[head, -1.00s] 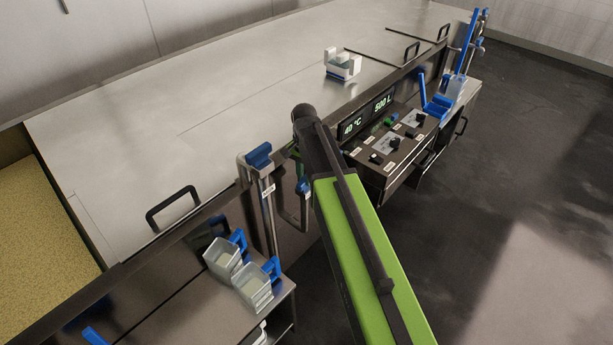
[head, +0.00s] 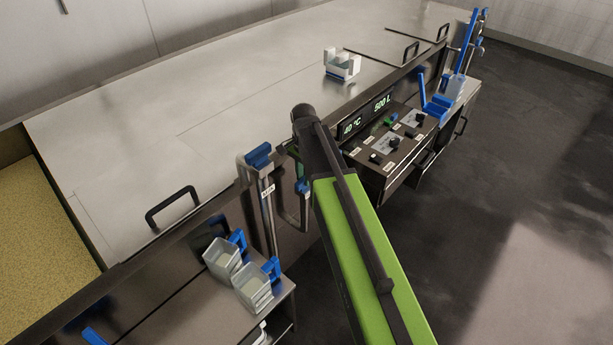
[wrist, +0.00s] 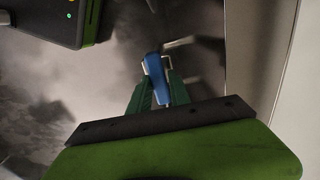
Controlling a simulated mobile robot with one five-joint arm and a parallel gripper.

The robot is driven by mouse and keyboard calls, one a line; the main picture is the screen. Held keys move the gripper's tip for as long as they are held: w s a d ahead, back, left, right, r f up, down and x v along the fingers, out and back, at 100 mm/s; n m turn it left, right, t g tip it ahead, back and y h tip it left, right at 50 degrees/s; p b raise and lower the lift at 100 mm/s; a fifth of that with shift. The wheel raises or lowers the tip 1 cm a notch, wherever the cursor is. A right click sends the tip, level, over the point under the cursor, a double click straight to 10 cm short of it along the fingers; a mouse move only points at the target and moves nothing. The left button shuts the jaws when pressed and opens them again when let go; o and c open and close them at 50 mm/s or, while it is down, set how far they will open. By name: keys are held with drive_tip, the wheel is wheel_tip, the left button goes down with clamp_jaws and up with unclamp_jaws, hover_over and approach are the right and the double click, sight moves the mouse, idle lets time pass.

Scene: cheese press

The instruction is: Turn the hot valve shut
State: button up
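A blue valve handle (wrist: 157,68) on a pale metal fitting shows in the wrist view, between the two green fingers of my gripper (wrist: 160,88). The fingers flank the handle closely, but I cannot tell whether they press on it. In the head view my gripper is mostly hidden behind my arm. A small blue handle (head: 302,187) sits on a bent pipe just left of my arm. Beside it stands a labelled vertical pipe (head: 268,205) with a blue top (head: 258,155). I cannot read which valve is hot.
A control panel (head: 392,150) with knobs and a display reading 40 °C and 500 L is right of my arm. A long steel vat cover (head: 200,110) lies behind. White containers with blue handles (head: 222,258) stand on a shelf at lower left. The dark floor at right is clear.

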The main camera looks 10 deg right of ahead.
drive_tip(key=o, duration=0.4)
drive_tip(key=shift+c, duration=0.2)
wheel_tip(320, 180, up, 17)
drive_tip(key=p, duration=1.7)
drive_tip(key=shift+r, duration=0.2)
